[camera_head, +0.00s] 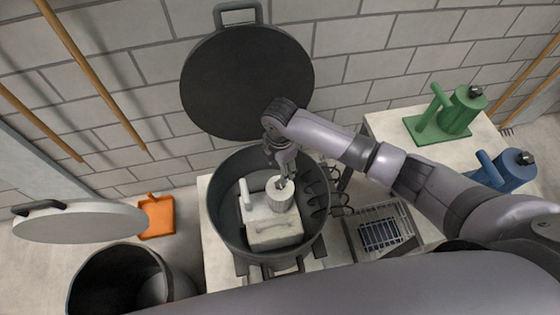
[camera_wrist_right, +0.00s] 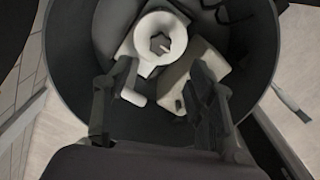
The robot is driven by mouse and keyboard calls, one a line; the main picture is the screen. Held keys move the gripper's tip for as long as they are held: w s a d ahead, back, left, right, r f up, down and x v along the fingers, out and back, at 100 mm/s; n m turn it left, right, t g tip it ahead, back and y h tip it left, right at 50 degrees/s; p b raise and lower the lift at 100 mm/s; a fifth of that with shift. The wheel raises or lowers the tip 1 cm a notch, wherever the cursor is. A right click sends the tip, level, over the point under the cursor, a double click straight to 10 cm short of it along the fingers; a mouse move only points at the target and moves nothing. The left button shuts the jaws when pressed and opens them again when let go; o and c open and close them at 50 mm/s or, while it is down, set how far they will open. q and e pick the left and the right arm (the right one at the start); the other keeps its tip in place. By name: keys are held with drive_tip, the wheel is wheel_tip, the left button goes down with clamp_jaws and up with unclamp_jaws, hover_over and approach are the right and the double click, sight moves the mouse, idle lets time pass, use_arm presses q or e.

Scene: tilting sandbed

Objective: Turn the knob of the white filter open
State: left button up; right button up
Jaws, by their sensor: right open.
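The white filter (camera_head: 272,226) stands inside a dark round pot (camera_head: 218,215), with its cylinder upward. Its small grey knob (camera_head: 283,184) sits on top of the cylinder. In the right wrist view, the filter's round white top (camera_wrist_right: 178,26) surrounds the knob (camera_wrist_right: 160,43). My right gripper (camera_head: 282,168) points down just above the cylinder and partly covers the knob in the head view. In the right wrist view, its fingers (camera_wrist_right: 163,80) are spread, with nothing held between them. My left gripper is out of view.
The pot's dark lid (camera_head: 247,85) stands raised behind it. Hooks line the pot's right rim. A wire basket (camera_head: 384,232), a green filter (camera_head: 460,112) and a blue filter (camera_head: 512,170) are to the right. A dark bin (camera_head: 118,280) and orange dustpan (camera_head: 157,216) are left.

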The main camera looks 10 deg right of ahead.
wheel_tip(320, 180, up, 3)
drive_tip(key=shift+f, duration=0.15)
drive_tip(key=shift+s+f, duration=0.1)
idle(0.5)
